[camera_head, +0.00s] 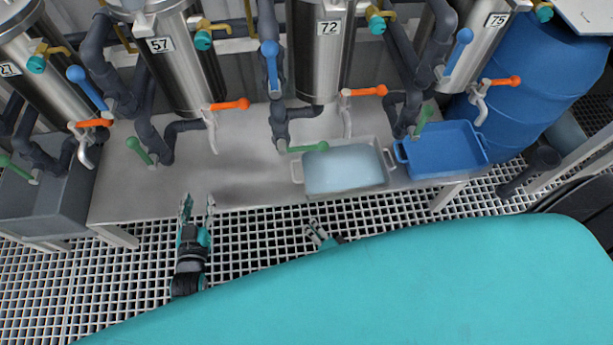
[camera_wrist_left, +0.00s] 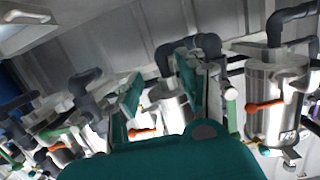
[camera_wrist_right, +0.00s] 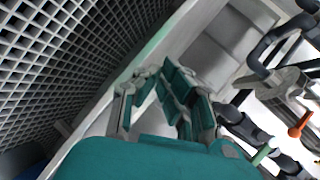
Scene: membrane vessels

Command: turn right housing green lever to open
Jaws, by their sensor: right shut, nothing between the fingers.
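Steel housings stand along the back, labelled 57 (camera_head: 185,75), 72 (camera_head: 315,65) and 75 (camera_head: 478,45). Housing 75 is the rightmost. A green lever (camera_head: 421,122) below its left side points up. The green lever (camera_head: 307,147) below housing 72 lies nearly level, pointing right over a pale tray (camera_head: 343,168). Another green lever (camera_head: 139,150) is by housing 57. My left gripper (camera_head: 198,203) is open and empty over the grating, in front of the bench. My right gripper (camera_head: 315,227) is shut and empty, partly hidden by my teal body, below the pale tray and apart from every lever.
Orange levers (camera_head: 230,104) and blue levers (camera_head: 271,62) stick out near the housings. A blue tray (camera_head: 444,150) sits right of the pale one. A blue barrel (camera_head: 535,75) stands at the right. The bench (camera_head: 240,165) is bare left of the trays.

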